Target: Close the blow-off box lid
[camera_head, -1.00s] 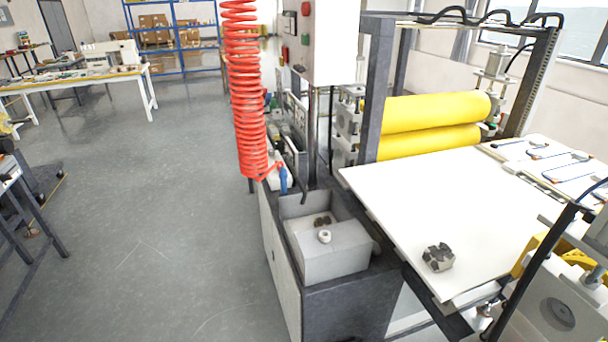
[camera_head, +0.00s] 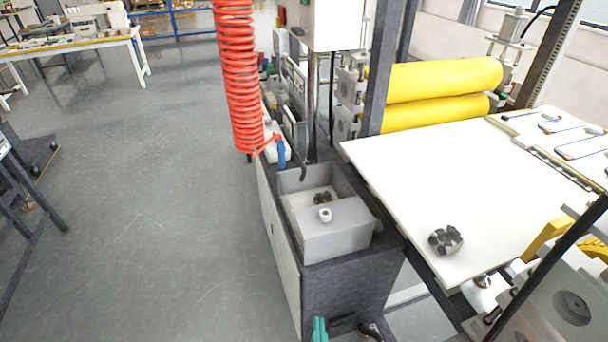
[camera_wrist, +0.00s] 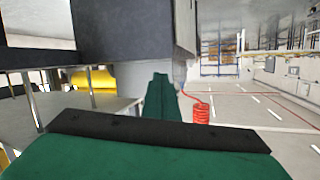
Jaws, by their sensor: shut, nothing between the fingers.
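The grey blow-off box (camera_head: 295,183) sits on top of a dark-topped cabinet. A grey lid (camera_head: 345,217) with a white knob (camera_head: 324,215) appears to cover its near part. The far part is open, and small dark pieces (camera_head: 321,197) show inside. My gripper (camera_head: 319,326) shows as green fingertips at the bottom edge of the head view, below and in front of the box, apart from it. In the wrist view my green gripper (camera_wrist: 160,85) is shut, with nothing held. The lid is not clearly seen in the wrist view.
A red coiled hose (camera_head: 238,90) hangs behind and left of the box. The white table (camera_head: 440,190) with a dark-and-grey part (camera_head: 446,240) lies to the right, before yellow rollers (camera_head: 440,85). The floor (camera_head: 150,220) to the left is clear.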

